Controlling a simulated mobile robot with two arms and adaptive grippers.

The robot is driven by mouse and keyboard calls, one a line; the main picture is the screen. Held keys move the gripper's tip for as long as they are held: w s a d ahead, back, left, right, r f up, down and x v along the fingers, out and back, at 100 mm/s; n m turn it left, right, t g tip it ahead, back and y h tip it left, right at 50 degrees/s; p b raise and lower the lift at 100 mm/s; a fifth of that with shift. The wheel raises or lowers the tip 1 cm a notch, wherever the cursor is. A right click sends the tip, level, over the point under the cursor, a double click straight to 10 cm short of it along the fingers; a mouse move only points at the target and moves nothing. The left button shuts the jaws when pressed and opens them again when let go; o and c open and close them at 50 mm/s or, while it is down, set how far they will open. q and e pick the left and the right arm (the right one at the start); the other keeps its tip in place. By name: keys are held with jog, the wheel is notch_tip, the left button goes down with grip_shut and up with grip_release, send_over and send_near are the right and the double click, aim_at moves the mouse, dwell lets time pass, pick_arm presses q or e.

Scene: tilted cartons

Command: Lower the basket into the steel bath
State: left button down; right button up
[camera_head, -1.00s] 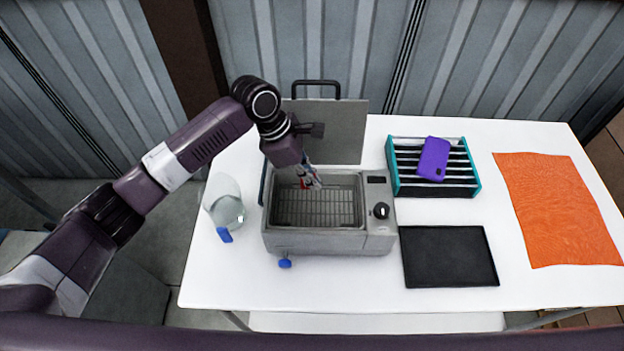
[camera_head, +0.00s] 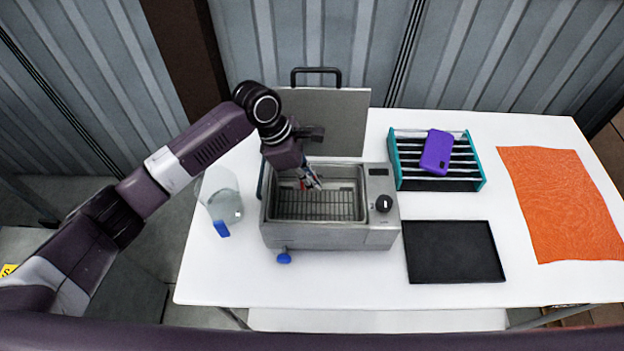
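The steel bath (camera_head: 330,237) stands on the table with its grey lid (camera_head: 335,125) raised at the back. A wire basket (camera_head: 318,205) shows inside the bath's opening. My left gripper (camera_head: 312,184) points down over the bath's opening, at the basket's back part. Its fingers are small here and partly hidden by the wrist, so I cannot tell whether they are closed on the basket. My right gripper is not in view.
A clear jug (camera_head: 224,203) with a blue part stands left of the bath. A blue tap knob (camera_head: 284,257) sticks out in front. To the right are a teal rack (camera_head: 395,170) with a purple phone (camera_head: 436,152), a black tray (camera_head: 453,252) and an orange cloth (camera_head: 562,205).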

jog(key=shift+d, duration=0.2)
pick_arm(q)
jog(key=shift+f, duration=0.15)
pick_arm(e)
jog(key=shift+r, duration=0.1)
pick_arm(q)
jog(key=c, duration=2.7)
grip_release()
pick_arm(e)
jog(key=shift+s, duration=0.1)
pick_arm(q)
jog(key=o, duration=0.5)
jog(key=shift+o, duration=0.6)
jog(key=shift+s, duration=0.1)
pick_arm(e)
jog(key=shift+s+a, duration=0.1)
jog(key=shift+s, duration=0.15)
pick_arm(q)
jog(key=shift+r, duration=0.2)
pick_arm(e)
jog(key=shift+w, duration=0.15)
